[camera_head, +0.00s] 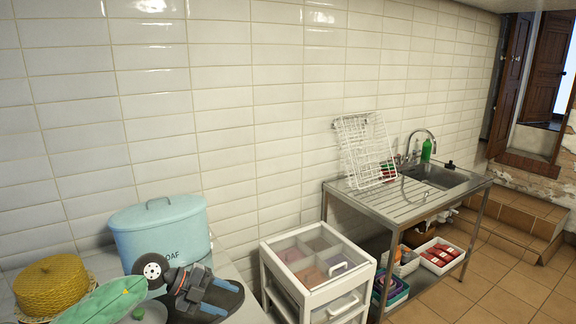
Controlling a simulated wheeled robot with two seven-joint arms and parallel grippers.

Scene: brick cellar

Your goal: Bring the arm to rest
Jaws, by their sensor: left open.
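My left gripper (218,297), dark grey with blue-grey finger parts, shows low in the picture, left of centre. Its two fingers are apart and I see nothing held between them. It is over a black, rounded, flat thing on the counter, in front of the light blue loaf bin (163,232). Whether it touches that thing I cannot tell. A dark round part with a pale centre shows just left of it. My right gripper is not in view.
A yellow woven round thing (48,288) and a green leaf-shaped thing (103,303) are at the lower left. A white drawer unit (312,295) stands right of the counter. Further right are a steel sink table (395,199), a white rack (362,150) and steps. Tiled floor lies at the lower right.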

